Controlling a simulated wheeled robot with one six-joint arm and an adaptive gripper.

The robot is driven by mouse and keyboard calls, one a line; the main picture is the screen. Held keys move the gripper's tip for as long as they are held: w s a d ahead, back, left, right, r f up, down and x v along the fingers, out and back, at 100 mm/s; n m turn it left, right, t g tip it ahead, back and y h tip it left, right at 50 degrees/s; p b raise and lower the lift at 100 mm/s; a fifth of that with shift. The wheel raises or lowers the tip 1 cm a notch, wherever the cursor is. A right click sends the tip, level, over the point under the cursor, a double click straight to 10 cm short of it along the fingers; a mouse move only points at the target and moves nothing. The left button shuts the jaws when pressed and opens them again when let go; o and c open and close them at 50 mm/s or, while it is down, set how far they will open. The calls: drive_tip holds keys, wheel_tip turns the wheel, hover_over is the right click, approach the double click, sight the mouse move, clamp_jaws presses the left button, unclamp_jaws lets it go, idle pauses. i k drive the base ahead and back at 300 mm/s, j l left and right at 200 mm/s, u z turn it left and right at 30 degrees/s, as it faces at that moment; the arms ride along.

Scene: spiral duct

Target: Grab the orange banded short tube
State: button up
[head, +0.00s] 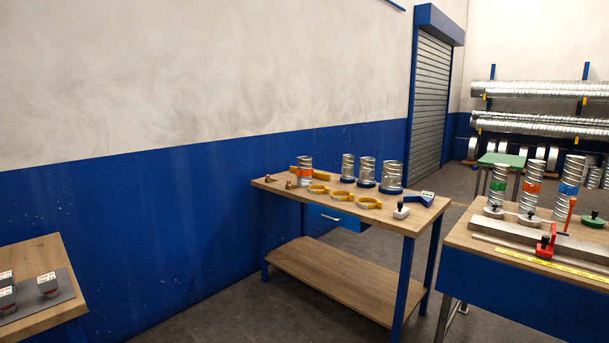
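An orange banded short tube (305,171) of silvery spiral metal stands upright near the back left of the middle wooden table (398,218). A second, taller tube with an orange-red band (531,189) stands on the right workbench, between a green banded tube (497,187) and a blue banded tube (568,188). My gripper is not in view.
Plain tubes on blue bases (367,171) stand right of the short tube, and yellow rings (342,197) lie in front. The right workbench (475,235) stands close beside the middle table. A left table (45,248) holds small grey items. Floor shows between the left and middle tables.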

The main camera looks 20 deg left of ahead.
sight(304, 171)
drive_tip(key=i+j, duration=0.3)
drive_tip(key=i, duration=0.2)
drive_tip(key=i+j, duration=0.3)
drive_tip(key=i, duration=0.2)
drive_tip(key=i+j, duration=0.3)
drive_tip(key=i, duration=0.2)
drive_tip(key=i+j, duration=0.25)
drive_tip(key=i, duration=0.25)
drive_tip(key=i+j, duration=0.3)
drive_tip(key=i, duration=0.25)
drive_tip(key=i+j, duration=0.3)
drive_tip(key=i, duration=0.2)
drive_tip(key=i+j, duration=0.3)
drive_tip(key=i, duration=0.2)
